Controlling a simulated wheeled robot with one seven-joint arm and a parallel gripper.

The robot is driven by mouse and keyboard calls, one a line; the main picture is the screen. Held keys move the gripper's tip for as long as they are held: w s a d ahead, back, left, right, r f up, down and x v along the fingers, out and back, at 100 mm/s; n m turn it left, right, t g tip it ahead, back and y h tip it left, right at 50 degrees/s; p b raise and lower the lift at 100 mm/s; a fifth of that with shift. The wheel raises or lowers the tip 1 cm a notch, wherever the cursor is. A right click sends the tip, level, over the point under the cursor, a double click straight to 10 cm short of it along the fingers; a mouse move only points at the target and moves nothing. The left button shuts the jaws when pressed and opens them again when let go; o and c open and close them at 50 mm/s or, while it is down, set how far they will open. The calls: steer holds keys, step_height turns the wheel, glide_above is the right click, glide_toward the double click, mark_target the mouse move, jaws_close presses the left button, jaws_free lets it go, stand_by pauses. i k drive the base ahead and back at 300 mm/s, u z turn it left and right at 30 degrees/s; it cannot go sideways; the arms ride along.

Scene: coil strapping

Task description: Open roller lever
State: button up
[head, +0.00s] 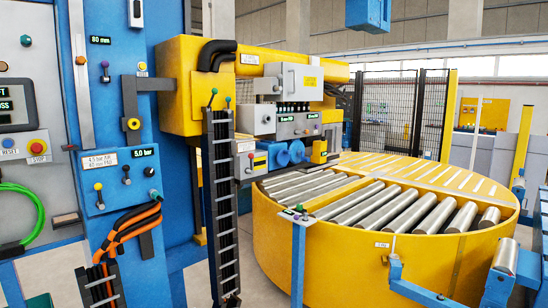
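No part shows a label that I can read as roller lever, so I cannot tell which lever it is. Small levers with ball knobs stand on the blue panel (120,205) at left, under a "5.0 bar" display. A blue post (299,262) in front of the turntable has small knobs (299,208) on top. My gripper is not in this view.
A round yellow turntable (330,240) with steel rollers (425,212) fills the right middle. A blue bracket with a steel roller (506,255) stands at front right. Orange cables (135,225) and a green cable (32,205) hang at left. Grey floor shows between the cabinet and turntable.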

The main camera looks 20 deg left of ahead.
mark_target(251, 156)
steer(key=u, duration=0.05)
steer(key=i, duration=1.45)
steer(key=u, duration=0.55)
steer(key=i, duration=0.9)
steer(key=u, duration=1.4)
steer(key=i, duration=0.75)
steer(key=u, duration=0.65)
